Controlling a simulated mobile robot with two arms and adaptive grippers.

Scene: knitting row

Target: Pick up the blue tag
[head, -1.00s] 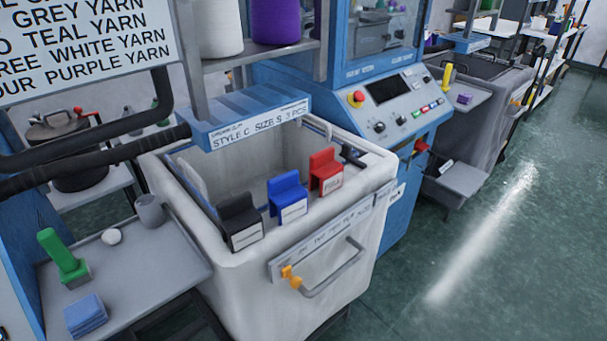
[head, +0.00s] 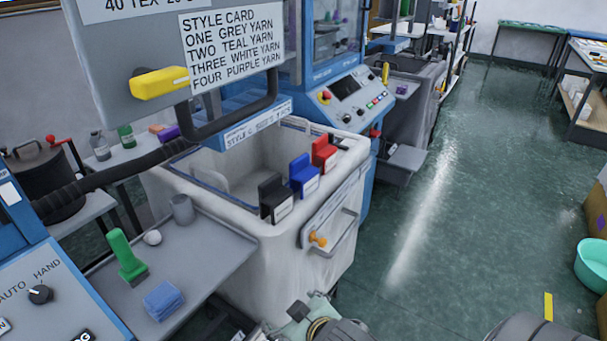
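The blue tag (head: 303,176) sits upright on the rim of a white bin (head: 290,245) in the head view, with a white label on its front. A black tag (head: 274,197) stands to its left and a red tag (head: 324,153) to its right. Part of what seems to be my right gripper (head: 303,308) shows at the bottom edge, below the bin and apart from the tags. It is cut off, so its opening cannot be told. My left gripper is out of view.
A grey side tray (head: 215,265) holds a green-handled tool (head: 125,255), a blue stack (head: 163,300) and a grey cup (head: 182,209). A sign with a yellow handle (head: 160,82) hangs in front.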

